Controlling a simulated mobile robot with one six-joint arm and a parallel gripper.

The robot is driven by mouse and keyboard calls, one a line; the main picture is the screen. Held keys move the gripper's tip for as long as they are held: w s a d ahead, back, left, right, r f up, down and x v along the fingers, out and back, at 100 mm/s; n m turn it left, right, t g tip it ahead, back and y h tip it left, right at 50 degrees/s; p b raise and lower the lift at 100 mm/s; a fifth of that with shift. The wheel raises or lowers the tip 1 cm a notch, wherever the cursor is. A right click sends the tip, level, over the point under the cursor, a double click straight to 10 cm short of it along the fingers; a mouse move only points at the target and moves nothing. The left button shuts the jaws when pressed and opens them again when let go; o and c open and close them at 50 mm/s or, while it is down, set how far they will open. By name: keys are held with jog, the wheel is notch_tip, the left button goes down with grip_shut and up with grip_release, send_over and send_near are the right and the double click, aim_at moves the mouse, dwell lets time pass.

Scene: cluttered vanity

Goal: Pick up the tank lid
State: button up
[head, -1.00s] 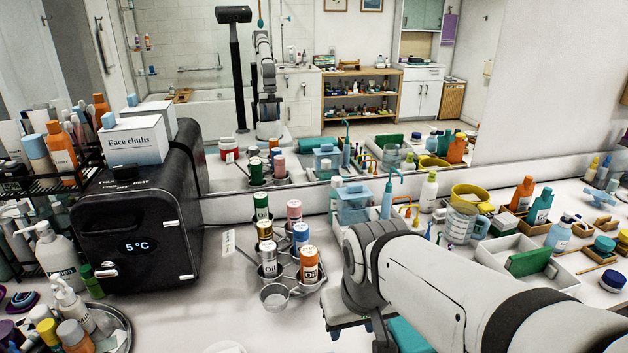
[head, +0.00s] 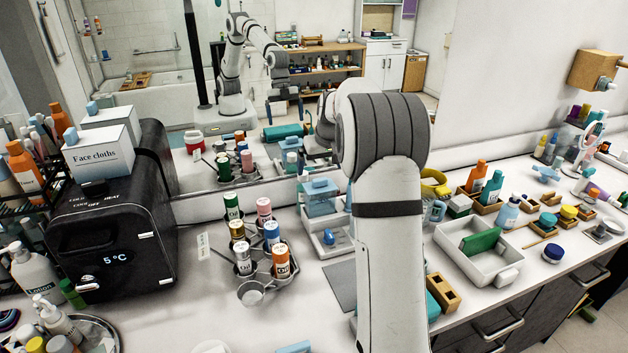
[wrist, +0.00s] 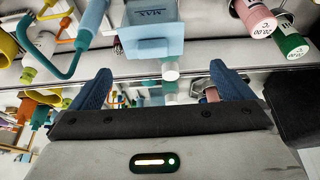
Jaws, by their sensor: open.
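The tank lid (head: 320,184) is a light-blue cover on a translucent blue tank (head: 321,204), which stands on a white base near the mirror. In the wrist view the picture is upside down. The lid shows there as a light-blue edge (wrist: 150,50) beside the tank wall marked MAX (wrist: 150,16). My gripper (wrist: 160,69) is open, its two blue fingers spread wide with nothing held between them. The lid lies beyond the fingertips, apart from them. In the head view my arm hides the gripper, though part of it shows in the mirror.
Several tins stand in a metal rack (head: 262,268) left of the tank. A black cooler box (head: 110,225) is farther left. A white tray with a green block (head: 480,241) and a wooden holder (head: 442,293) lie right of my arm. The mirror (head: 230,150) rises behind.

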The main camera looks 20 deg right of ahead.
aim_at(320, 179)
jog(key=shift+w+d+f, duration=0.15)
jog(key=shift+w+d, duration=0.15)
jog(key=shift+w, duration=0.2)
jog(key=shift+w+d+f, duration=0.1)
jog(key=shift+w+f, duration=0.15)
jog(key=shift+f, duration=0.1)
jog(key=p+x, duration=0.2)
jog(key=x, duration=0.5)
jog(key=shift+s+d+f+p, duration=0.15)
jog(key=shift+p, duration=0.25)
jog(key=c, duration=0.7)
